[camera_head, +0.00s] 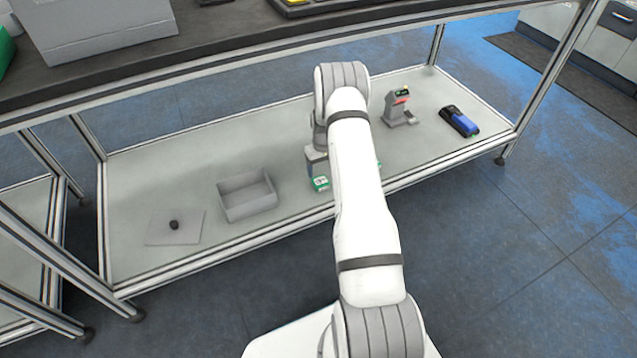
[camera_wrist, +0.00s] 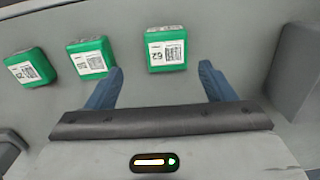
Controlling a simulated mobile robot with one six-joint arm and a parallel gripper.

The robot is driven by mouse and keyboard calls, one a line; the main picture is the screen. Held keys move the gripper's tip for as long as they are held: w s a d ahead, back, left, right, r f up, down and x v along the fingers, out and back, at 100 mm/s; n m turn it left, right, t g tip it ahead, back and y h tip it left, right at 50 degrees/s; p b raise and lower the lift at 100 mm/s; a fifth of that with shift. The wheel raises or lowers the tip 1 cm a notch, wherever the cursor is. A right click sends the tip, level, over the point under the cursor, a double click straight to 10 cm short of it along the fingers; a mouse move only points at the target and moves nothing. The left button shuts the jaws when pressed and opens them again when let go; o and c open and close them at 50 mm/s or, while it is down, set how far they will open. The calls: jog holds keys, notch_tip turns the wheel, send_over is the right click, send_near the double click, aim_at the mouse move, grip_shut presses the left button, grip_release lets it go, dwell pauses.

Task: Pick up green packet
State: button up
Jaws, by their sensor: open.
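Three green packets with white printed labels lie in a loose row in the wrist view: one at the far left (camera_wrist: 30,67), one in the middle (camera_wrist: 91,58) and one at the right (camera_wrist: 167,49). My gripper (camera_wrist: 160,80) is open and empty, its two blue fingers spread wide. The right packet lies between the lines of the fingers, just beyond their tips. The middle packet lies close to the left fingertip. In the head view one green packet (camera_head: 320,184) shows beside my arm, which hides most of the others and my fingers.
A grey open bin (camera_head: 247,196) stands left on the lower shelf (camera_head: 200,150), beside a flat grey plate (camera_head: 175,228) with a small dark object. A grey stand with a scanner (camera_head: 400,104) and a blue-black device (camera_head: 459,121) are at right. The upper worktop (camera_head: 150,70) overhangs the shelf.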

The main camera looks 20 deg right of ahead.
aim_at(321, 181)
jog(key=f+b, duration=0.1)
jog(key=f, duration=0.2)
jog(key=a+f+b, duration=0.1)
jog(key=f, duration=0.1)
jog(key=shift+s+f+b, duration=0.15)
jog(key=shift+s+b, duration=0.05)
jog(key=shift+b, duration=0.1)
jog(key=shift+c, duration=0.3)
jog(key=c, duration=1.1)
